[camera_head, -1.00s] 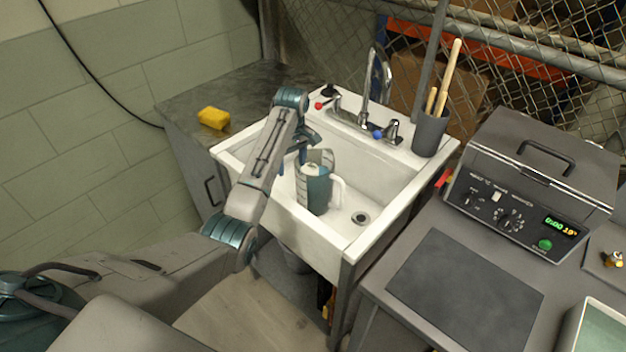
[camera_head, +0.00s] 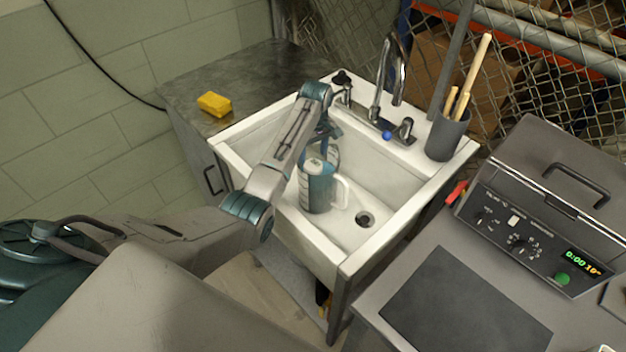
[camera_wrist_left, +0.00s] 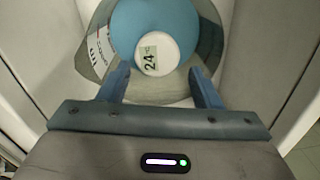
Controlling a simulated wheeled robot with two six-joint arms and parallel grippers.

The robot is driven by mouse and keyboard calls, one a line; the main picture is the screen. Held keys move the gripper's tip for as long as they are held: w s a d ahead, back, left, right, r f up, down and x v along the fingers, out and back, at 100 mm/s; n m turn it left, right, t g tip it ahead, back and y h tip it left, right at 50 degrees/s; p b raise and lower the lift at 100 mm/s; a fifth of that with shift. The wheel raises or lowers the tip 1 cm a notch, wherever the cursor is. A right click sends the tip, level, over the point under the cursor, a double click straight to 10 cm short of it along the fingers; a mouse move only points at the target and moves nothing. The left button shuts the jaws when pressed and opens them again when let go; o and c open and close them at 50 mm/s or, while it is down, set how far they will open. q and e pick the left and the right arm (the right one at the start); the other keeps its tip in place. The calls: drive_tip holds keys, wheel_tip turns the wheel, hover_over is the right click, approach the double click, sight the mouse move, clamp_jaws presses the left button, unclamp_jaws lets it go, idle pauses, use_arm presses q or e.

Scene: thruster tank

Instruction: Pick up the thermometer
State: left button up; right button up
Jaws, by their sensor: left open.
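The thermometer (camera_wrist_left: 156,53) has a round white head reading 24 °C in the left wrist view. It stands in a clear measuring jug (camera_head: 318,190) of blue liquid inside the white sink, and its white top (camera_head: 316,164) shows in the head view. Its lower part is hidden. My left gripper (camera_wrist_left: 158,82) is open above the jug, its two fingers apart to the lower left and lower right of the white head. In the head view the left gripper (camera_head: 326,136) is partly hidden by its own wrist. My right gripper is not in view.
The sink (camera_head: 240,165) has raised walls, a tap (camera_head: 391,70) and a drain (camera_head: 364,219). A yellow sponge (camera_head: 214,104) lies on the counter left of it. A dark cup with wooden handles (camera_head: 447,135) stands at the back right corner. A grey machine (camera_head: 545,215) stands at right.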

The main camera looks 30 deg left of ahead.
sight(314, 165)
use_arm(q)
wheel_tip(314, 165, down, 4)
drive_tip(key=shift+d+f+p, duration=0.15)
drive_tip(key=shift+f+p, duration=0.1)
drive_tip(key=shift+p, duration=0.5)
drive_tip(key=shift+f, duration=0.5)
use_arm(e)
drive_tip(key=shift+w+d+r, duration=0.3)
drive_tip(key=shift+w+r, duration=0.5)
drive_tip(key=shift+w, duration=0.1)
use_arm(q)
drive_tip(key=c, duration=0.9)
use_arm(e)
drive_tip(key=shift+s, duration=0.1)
